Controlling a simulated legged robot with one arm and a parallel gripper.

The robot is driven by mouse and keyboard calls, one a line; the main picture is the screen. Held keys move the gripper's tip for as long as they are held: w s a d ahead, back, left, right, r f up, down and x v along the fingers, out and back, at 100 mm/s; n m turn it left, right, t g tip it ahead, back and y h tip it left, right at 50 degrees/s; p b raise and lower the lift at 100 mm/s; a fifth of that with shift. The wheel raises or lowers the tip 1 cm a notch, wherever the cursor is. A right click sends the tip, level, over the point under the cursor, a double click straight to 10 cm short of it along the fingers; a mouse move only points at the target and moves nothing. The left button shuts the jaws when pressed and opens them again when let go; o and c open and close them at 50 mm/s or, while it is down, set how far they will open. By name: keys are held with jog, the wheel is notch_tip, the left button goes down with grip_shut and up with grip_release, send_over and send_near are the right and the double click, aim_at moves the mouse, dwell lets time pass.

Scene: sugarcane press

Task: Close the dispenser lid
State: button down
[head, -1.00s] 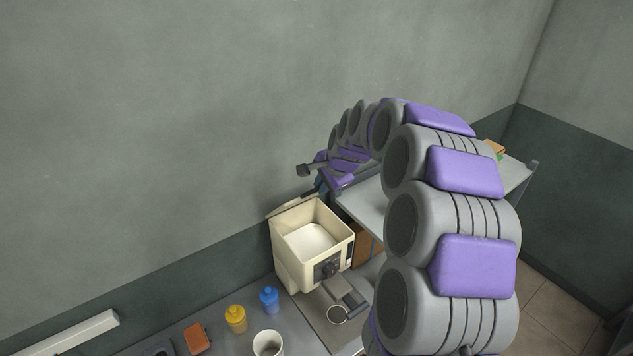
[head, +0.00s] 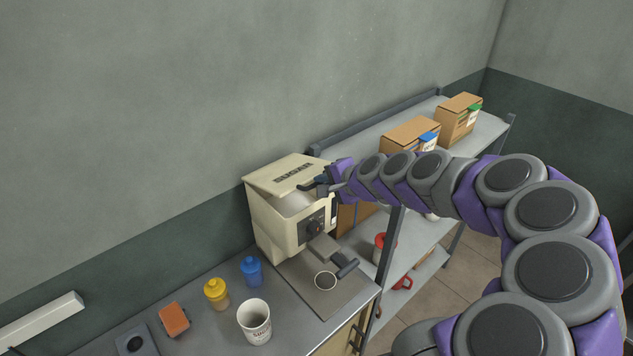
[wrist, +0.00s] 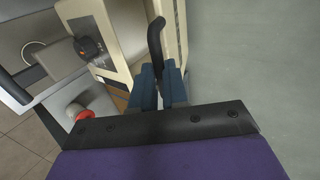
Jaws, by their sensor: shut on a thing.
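The cream dispenser (head: 275,225) stands on the counter against the wall. Its lid (head: 288,172), with dark lettering on top, is tilted over the box, and a gap under its front edge shows the pale inside. My gripper (head: 327,184) is at the lid's front right corner, shut on the black lid handle. In the wrist view the curved black handle (wrist: 155,42) rises from between the blue fingers of my gripper (wrist: 160,86), beside the dispenser's cream wall (wrist: 112,40). The grip point itself is partly hidden.
A knob and spout face the front above a tray with a round cup ring (head: 326,281). A white cup (head: 254,322), a yellow bottle (head: 216,293), a blue bottle (head: 251,271) and an orange block (head: 174,319) stand left. A shelf with boxes (head: 410,137) is at right.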

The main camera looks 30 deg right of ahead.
notch_tip(320, 180, down, 10)
jog(key=s+b, duration=0.2)
jog(key=b, duration=0.3)
jog(key=shift+s+f+b, duration=0.15)
jog(key=shift+s+b, duration=0.05)
jog(key=shift+b, duration=0.15)
jog(key=c, duration=1.1)
grip_release()
jog(key=shift+s, duration=0.1)
jog(key=shift+c, duration=0.2)
jog(key=shift+d, duration=0.15)
jog(key=shift+w+r, duration=0.2)
